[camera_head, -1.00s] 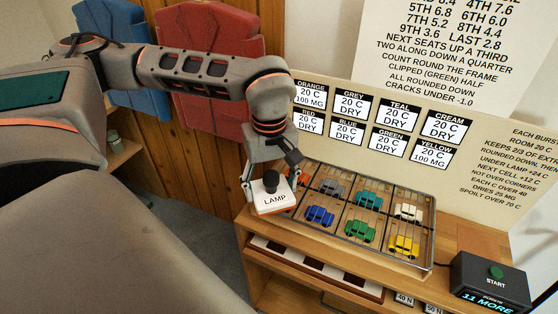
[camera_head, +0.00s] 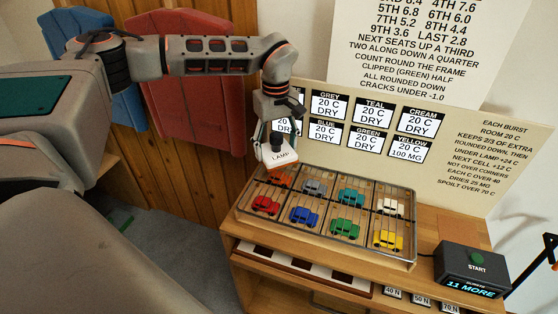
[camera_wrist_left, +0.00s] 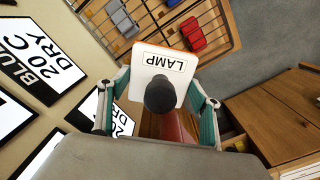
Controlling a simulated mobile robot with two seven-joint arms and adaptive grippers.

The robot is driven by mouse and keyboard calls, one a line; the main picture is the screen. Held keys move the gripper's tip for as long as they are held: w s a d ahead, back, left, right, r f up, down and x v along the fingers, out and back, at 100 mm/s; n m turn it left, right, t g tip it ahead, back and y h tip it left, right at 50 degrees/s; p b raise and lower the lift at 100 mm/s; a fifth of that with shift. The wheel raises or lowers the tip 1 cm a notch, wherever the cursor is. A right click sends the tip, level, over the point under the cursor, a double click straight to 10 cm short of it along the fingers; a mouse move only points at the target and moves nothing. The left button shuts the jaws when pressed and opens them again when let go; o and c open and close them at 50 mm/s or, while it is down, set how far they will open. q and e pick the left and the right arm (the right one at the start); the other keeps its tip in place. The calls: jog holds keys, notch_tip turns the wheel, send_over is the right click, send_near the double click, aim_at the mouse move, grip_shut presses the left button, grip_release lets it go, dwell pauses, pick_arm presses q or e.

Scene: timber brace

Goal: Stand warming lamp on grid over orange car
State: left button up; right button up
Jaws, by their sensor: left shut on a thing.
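My left gripper (camera_head: 275,140) is shut on the warming lamp (camera_head: 281,157), a white block marked LAMP with a black knob and an orange lower edge. The lamp is held raised at the back left corner of the wire grid (camera_head: 330,252). The orange car (camera_head: 280,180) is under the grid in the back left cell, just below the lamp in the picture and partly covered. In the left wrist view the lamp (camera_wrist_left: 158,68) sits between both fingers, and the orange car is hidden. My right gripper is not seen.
Under the grid are red (camera_head: 265,205), grey (camera_head: 314,187), blue (camera_head: 304,215), teal, green, cream and yellow cars. Label cards (camera_head: 328,106) stand on the board close behind the lamp. A START box (camera_head: 468,268) stands at the right, reading 11 MORE.

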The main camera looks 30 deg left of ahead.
aim_at(278, 151)
pick_arm(q)
jog(key=shift+w+a, duration=0.15)
jog(key=shift+w, duration=0.75)
notch_tip(278, 151, down, 2)
jog(key=shift+f, duration=0.25)
jog(key=shift+a+f, duration=0.1)
jog(key=shift+f, duration=0.35)
notch_tip(278, 151, down, 3)
jog(key=shift+f+b, duration=0.1)
jog(key=shift+b, duration=0.2)
jog(key=shift+w+f, duration=0.25)
jog(key=o, duration=1.3)
jog(key=shift+f, duration=0.1)
